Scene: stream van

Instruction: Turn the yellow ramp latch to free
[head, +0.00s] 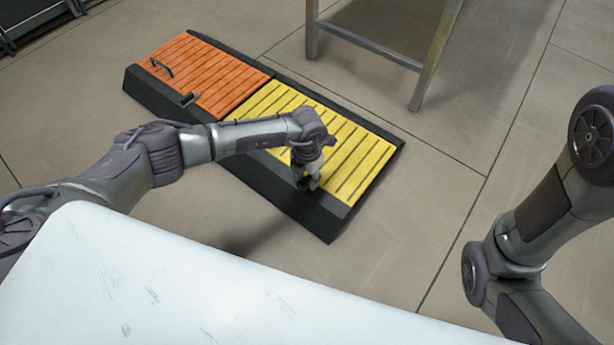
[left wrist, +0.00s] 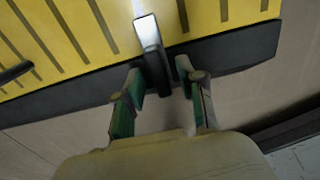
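The yellow ramp (head: 352,160) lies on the floor with dark slots and a black border; its slatted top also shows in the left wrist view (left wrist: 80,30). Its latch (left wrist: 151,48), a dark lever with a pale metal face, stands at the ramp's black edge. My left gripper (head: 308,182) is low over that near edge and hides the latch in the head view. In the left wrist view my left gripper's two fingers (left wrist: 160,85) are apart, on either side of the latch's lower part. A gap shows on the right; contact on the left is unclear. My right gripper is out of view.
An orange ramp (head: 215,72) with a handle and a small dark latch (head: 189,99) adjoins the yellow one. A metal-legged table (head: 375,47) stands behind. A white surface (head: 200,290) fills the near foreground. Floor right of the ramp is clear.

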